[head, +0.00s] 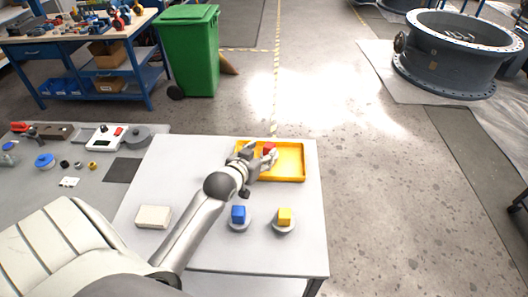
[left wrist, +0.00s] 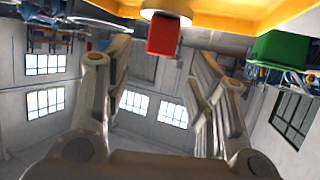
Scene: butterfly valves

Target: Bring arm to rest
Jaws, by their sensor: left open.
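My left gripper (head: 259,158) is at the left part of the yellow tray (head: 289,161), low over it. A red block (head: 269,149) shows at the fingertips, partly covered by them. In the left wrist view, the two fingers (left wrist: 165,75) are spread, with the red block (left wrist: 163,36) at the top of the gap on a pale round base. Nothing is clamped between them. The tray also shows there as a yellow band (left wrist: 235,14). My right gripper is not in view.
A pale box (head: 153,217) lies left of my arm. A grey bench (head: 50,193) with small parts adjoins the table. A green bin (head: 188,52) stands behind.

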